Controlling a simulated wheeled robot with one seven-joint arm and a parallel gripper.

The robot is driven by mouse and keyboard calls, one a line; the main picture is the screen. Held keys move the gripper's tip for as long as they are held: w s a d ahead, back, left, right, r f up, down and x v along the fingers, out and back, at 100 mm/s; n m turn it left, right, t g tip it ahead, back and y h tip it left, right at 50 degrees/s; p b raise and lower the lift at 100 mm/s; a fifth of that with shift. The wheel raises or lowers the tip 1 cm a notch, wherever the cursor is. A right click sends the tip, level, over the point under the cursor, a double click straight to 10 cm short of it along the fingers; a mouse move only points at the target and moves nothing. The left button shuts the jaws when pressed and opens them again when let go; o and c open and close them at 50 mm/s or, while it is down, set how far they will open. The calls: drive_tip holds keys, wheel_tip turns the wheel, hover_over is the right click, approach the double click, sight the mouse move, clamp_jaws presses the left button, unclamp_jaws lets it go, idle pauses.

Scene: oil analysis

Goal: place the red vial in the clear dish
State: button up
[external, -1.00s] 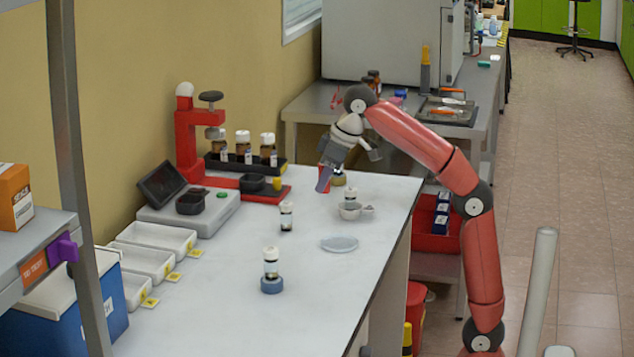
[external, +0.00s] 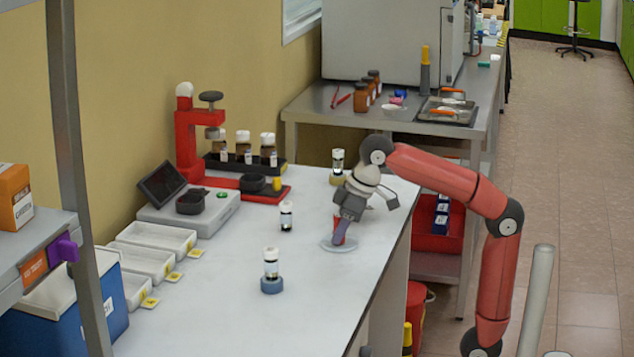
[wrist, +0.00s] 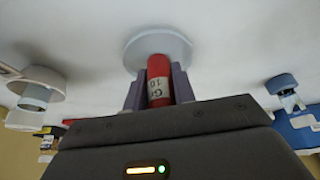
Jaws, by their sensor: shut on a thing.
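My gripper (external: 341,236) is shut on the red vial (wrist: 158,80), which has a white label with dark writing. In the wrist view the vial sits between the two purple fingers. The clear dish (wrist: 155,44) is a pale round disc right at the vial's far end. In the external view the dish (external: 328,245) lies flat on the white bench, and the red vial (external: 339,231) shows just above it, tilted with the gripper. I cannot tell whether the vial touches the dish.
A vial on a blue round stand (external: 271,284) and another vial (external: 286,216) stand to the left. A vial on a yellowish base (external: 338,168) stands behind. A rack of brown bottles (external: 243,165) and white trays (external: 158,236) line the wall side. The front bench is clear.

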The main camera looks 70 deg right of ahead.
drive_tip(key=shift+f, duration=0.1)
drive_tip(key=o, duration=1)
drive_tip(key=shift+r, duration=0.35)
drive_tip(key=p+v, duration=0.4)
drive_tip(key=v, duration=0.7)
drive_tip(key=shift+s+d+r, duration=0.1)
drive_tip(key=shift+r, duration=0.2)
